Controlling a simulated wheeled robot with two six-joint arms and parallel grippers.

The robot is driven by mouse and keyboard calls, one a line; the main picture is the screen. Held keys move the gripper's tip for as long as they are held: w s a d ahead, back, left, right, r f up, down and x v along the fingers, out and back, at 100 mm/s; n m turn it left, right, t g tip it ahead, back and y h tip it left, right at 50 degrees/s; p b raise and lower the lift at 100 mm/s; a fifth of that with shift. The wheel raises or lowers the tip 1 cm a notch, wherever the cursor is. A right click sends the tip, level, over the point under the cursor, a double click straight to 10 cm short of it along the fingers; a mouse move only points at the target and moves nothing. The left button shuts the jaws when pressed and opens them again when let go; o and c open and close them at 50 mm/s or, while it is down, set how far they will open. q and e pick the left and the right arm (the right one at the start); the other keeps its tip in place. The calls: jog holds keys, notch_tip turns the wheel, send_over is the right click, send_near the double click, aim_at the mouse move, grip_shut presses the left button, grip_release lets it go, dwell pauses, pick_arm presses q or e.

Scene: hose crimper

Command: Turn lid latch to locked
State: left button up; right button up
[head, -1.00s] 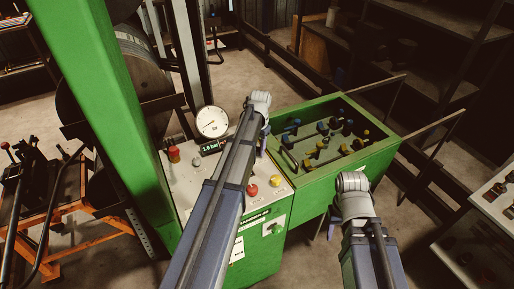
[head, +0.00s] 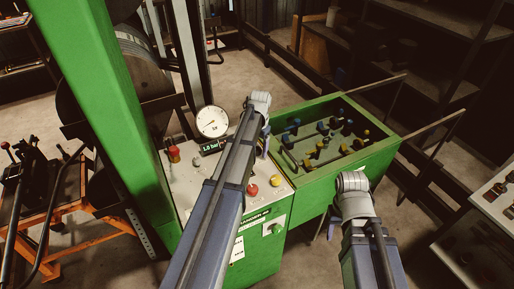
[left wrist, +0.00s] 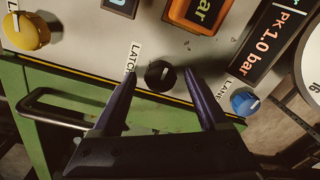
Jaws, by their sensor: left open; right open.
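The panel (left wrist: 215,55) carries a black round knob (left wrist: 160,75) with a label reading LATCH beside it. In the left wrist view my left gripper (left wrist: 160,77) is open, its two dark fingers on either side of this knob. I cannot tell whether they touch it. In the head view my left gripper (head: 264,145) shows only in part beside its forearm, over the green machine's panel. The knob is hidden there by my arm. My right gripper (head: 331,222) hangs below its wrist at the front of the green bin, mostly hidden, away from the knob.
A yellow knob (left wrist: 27,31) and a metal handle (left wrist: 62,108) are at left. A gauge (head: 212,122) and a green bin (head: 382,152) of small fittings flank my left arm.

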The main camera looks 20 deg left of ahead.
aim_at(259, 151)
pick_arm(q)
jog(key=shift+r, duration=0.1)
jog(key=r+p, duration=0.7)
jog(key=p, duration=0.1)
jog(key=shift+d+r, duration=0.2)
jog(key=shift+r, duration=0.15)
jog(key=shift+f, duration=0.1)
jog(key=shift+s+d, duration=0.25)
jog(key=shift+d, duration=0.05)
jog(key=shift+m, duration=0.3)
jog(key=s+d+f+b, duration=0.1)
jog(key=s+d, duration=0.2)
jog(key=d, duration=0.1)
jog(key=s+d+b, duration=0.1)
jog(key=s+d, duration=0.3)
jog(key=d, duration=0.1)
jog(key=s+d+f, duration=0.1)
jog(key=s+d, duration=0.3)
jog(key=d, duration=0.1)
jog(key=shift+s+d+f+b, duration=0.1)
jog(key=shift+s+f+b, duration=0.05)
jog(key=shift+f+b, duration=0.2)
jog(key=s+d+f+b, duration=0.1)
jog(key=s+d, duration=0.7)
jog(key=s, duration=0.4)
jog(key=shift+d+f+y+b, duration=0.15)
jog(key=shift+f+y+b, duration=0.15)
jog(key=shift+b, duration=0.1)
